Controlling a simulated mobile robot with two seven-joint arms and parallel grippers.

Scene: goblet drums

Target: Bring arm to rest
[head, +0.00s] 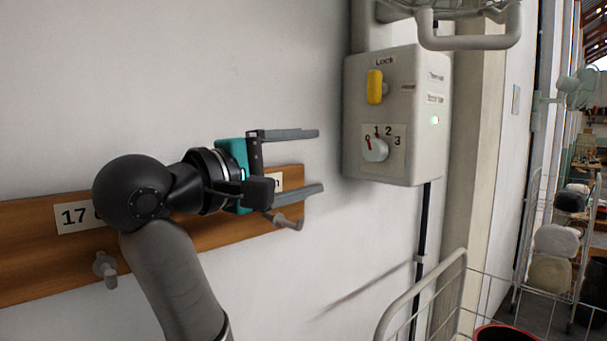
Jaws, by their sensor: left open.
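My left gripper (318,161) is in front of the white wall, with its arm coming up from the bottom left. Its two grey fingers point right and stand wide apart with nothing between them. The fingertips are apart from the grey control box (352,120), which is on the wall to their right. My right gripper is not in view.
A wooden rail (30,250) with pegs (105,268) and a "17" label runs behind my arm. The box has a yellow lock knob (375,87) and a white dial (375,149). A wire cart (430,290) stands at the lower right.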

